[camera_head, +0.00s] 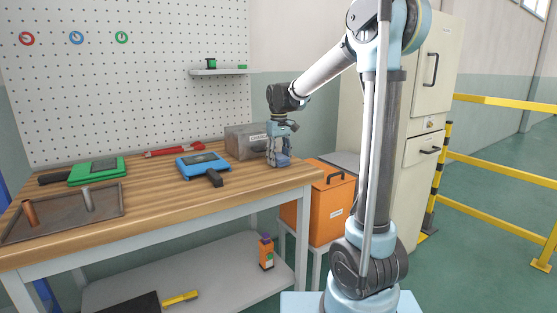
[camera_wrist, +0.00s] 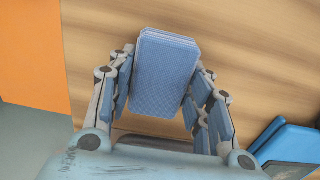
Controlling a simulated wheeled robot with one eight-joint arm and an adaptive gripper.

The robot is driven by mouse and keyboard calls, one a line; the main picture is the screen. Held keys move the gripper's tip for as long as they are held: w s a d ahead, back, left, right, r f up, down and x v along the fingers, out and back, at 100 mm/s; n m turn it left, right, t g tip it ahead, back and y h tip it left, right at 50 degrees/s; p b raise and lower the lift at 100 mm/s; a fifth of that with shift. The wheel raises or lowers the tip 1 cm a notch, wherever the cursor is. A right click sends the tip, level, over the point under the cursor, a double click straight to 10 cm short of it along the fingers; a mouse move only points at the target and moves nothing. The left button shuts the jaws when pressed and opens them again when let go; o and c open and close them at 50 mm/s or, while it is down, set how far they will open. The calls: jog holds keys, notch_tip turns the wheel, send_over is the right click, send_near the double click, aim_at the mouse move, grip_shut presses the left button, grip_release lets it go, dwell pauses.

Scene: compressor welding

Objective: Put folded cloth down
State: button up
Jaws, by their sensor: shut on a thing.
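My gripper (camera_head: 279,157) is over the right end of the wooden workbench (camera_head: 140,215), pointing down, beside the grey metal box. In the wrist view the folded cloth (camera_wrist: 163,82) is a blue, layered rectangular stack between the two fingers. The gripper is shut on it, with fingers along both long sides. Bare wood shows around the cloth's far end in the wrist view. I cannot tell whether the cloth touches the bench top. In the head view the cloth is hard to tell apart from the blue-grey fingers.
A grey labelled box (camera_head: 243,142) stands behind left of my gripper. A blue device (camera_head: 203,164) with a black handle lies to the left. A green case (camera_head: 98,170), red wrench (camera_head: 175,151) and metal tray (camera_head: 62,221) are farther left. An orange box (camera_head: 328,205) stands beyond the bench's right edge.

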aim_at(279, 156)
jog(key=shift+s+f, duration=0.1)
jog(key=shift+f, duration=0.15)
jog(key=o, duration=1.3)
jog(key=shift+f, duration=0.1)
jog(key=shift+o, duration=0.2)
notch_tip(279, 156, up, 13)
jog(key=s+d+f+m, duration=0.2)
jog(key=s+d+f, duration=0.1)
jog(key=s+d, duration=0.45)
jog(key=s+d+f+m, duration=0.1)
jog(key=s+d+f, duration=0.3)
jog(key=s+f, duration=0.3)
jog(key=s+d+f+m+t, duration=0.1)
jog(key=s+d+f+m, duration=0.1)
jog(key=s+d+f, duration=0.3)
jog(key=s+d+f+m+t, duration=0.1)
jog(key=s+d+f, duration=0.4)
jog(key=s+f, duration=0.5)
jog(key=shift+s+m, duration=0.3)
jog(key=shift+s, duration=0.75)
